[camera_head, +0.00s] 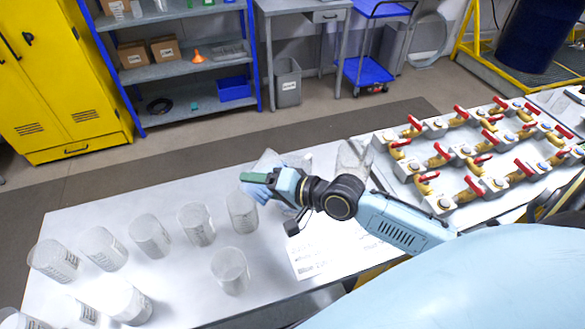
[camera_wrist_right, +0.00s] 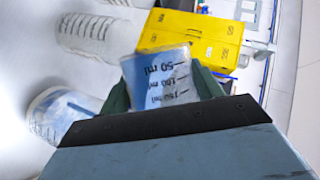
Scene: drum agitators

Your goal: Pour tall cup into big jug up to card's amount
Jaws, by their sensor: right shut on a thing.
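My right gripper (camera_head: 262,180) is shut on a clear cup (camera_head: 268,160) with ml marks, held over the table's back part. In the right wrist view the held cup (camera_wrist_right: 162,80) shows 50, 100 and 150 ml marks between the green fingers (camera_wrist_right: 165,92); its liquid level is not clear. A large clear vessel (camera_head: 355,158) stands right of the gripper, partly behind my arm; I cannot tell if it is the big jug. A white card (camera_head: 312,258) lies below my arm, its print too small to read. My left gripper is out of view.
Several clear graduated vessels stand on the white table (camera_head: 175,270), including one just left of the gripper (camera_head: 242,210) and one nearer the front (camera_head: 229,270). A rack of red-handled valves (camera_head: 450,155) fills the right. The table around the card is mostly clear.

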